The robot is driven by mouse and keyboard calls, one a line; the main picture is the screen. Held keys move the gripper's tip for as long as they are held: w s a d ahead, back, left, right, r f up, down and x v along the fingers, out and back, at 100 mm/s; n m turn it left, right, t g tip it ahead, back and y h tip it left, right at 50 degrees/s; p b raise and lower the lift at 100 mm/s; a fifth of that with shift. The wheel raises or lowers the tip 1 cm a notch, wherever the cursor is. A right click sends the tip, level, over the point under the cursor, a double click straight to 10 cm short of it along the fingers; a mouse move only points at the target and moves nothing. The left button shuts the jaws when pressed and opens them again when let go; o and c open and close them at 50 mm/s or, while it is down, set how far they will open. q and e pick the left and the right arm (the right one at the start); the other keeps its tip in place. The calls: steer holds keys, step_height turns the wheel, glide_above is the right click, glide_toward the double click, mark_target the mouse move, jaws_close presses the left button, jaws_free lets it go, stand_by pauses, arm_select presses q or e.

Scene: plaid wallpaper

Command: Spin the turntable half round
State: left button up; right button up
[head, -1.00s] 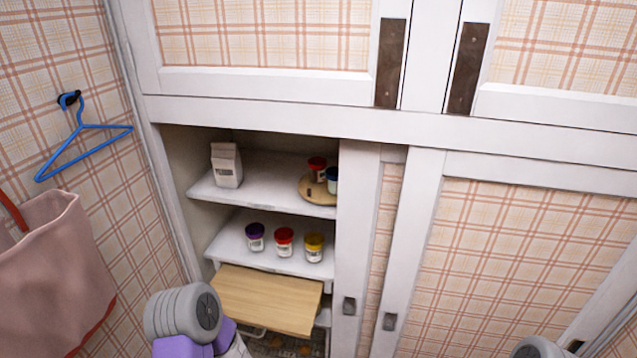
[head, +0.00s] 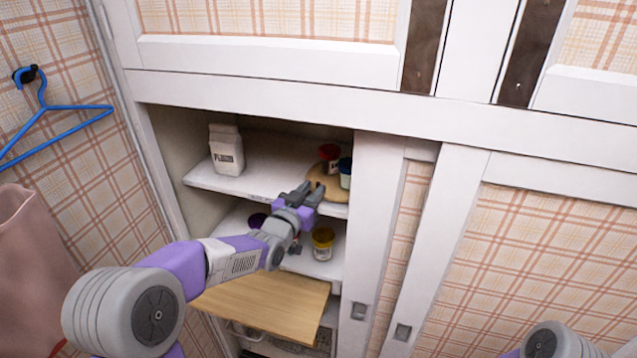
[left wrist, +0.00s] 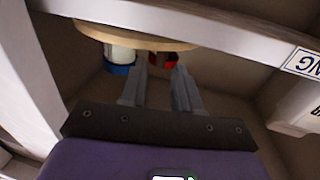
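The turntable is a round wooden disc (head: 318,183) at the right end of the upper shelf, partly hidden by the cupboard frame. A red-topped jar (head: 329,153) and a blue-and-white jar (head: 345,174) stand on it. My left gripper (head: 306,190) is at the disc's front edge, its fingers pointing into the cupboard. In the left wrist view, which looks upside down, the disc (left wrist: 140,38) shows just beyond the gripper (left wrist: 157,72). Its two fingers are apart with nothing clearly between them. I cannot tell whether they touch the disc. My right gripper is out of view.
A white flour carton (head: 226,152) stands left on the upper shelf (head: 262,165). A yellow jar (head: 323,244) and a mostly hidden purple jar (head: 257,220) stand on the shelf below. A wooden board (head: 265,305) juts out underneath. The cupboard frame (head: 375,230) closes the right side.

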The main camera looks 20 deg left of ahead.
mark_target(317, 185)
arm_select(q)
steer(key=shift+w+d, duration=0.2)
steer(key=shift+w, duration=0.75)
steer(key=shift+w+d, duration=0.15)
steer(key=shift+w, duration=0.75)
jaws_close()
